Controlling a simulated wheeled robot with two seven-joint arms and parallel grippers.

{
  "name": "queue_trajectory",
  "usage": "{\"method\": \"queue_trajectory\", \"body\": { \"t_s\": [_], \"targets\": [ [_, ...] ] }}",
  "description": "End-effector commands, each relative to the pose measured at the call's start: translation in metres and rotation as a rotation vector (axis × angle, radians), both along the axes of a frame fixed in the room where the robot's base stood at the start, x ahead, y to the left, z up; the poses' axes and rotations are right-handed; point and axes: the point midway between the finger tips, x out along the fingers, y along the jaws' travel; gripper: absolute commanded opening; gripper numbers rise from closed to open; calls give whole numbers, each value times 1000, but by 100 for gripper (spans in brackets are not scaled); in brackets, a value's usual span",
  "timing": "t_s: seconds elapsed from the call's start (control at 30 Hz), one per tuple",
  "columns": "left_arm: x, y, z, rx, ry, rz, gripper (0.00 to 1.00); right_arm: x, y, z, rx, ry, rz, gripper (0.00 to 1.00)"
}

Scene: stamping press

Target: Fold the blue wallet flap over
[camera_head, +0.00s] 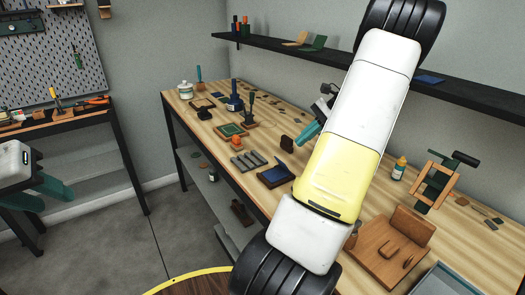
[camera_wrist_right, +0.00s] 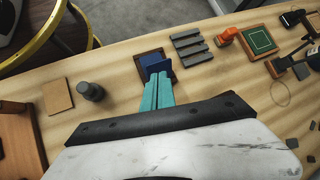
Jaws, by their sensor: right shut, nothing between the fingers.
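The blue wallet (camera_head: 274,178) lies on the wooden bench with its blue flap raised at an angle. In the right wrist view the wallet (camera_wrist_right: 146,56) shows a brown edge, and the blue flap (camera_wrist_right: 160,70) is just past my fingertips. My right gripper (camera_head: 303,139) has its teal fingers shut and empty. In the right wrist view its fingertips (camera_wrist_right: 158,78) overlap the near edge of the flap; I cannot tell whether they touch it. My left gripper (camera_head: 52,196) is at the far left, away from the bench, with its teal fingers apart and empty.
A grey slotted block (camera_head: 249,161) and an orange-knobbed tool (camera_head: 236,142) stand beside the wallet. A green-topped block (camera_head: 231,130) is farther back. A wooden holder (camera_head: 392,246) and a glue bottle (camera_head: 399,168) are to the right. A black shelf (camera_head: 285,46) hangs above the bench.

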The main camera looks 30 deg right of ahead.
Motion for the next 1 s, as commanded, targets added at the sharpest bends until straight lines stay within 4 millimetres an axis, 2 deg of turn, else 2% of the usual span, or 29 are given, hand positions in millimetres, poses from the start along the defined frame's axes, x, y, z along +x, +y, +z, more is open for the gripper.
{"method": "queue_trajectory", "body": {
  "t_s": [0.57, 0.77, 1.0],
  "targets": [
    [0, 0, 0, 0, 0, 0, 36, 21, 42, -53, 0, 2, 3, 0],
    [0, 0, 0, 0, 0, 0, 36, 21, 43, -54, -2, 1, 2, 0],
    [0, 0, 0, 0, 0, 0, 36, 20, 55, -62, 0, 1, 2, 0]
  ]
}}
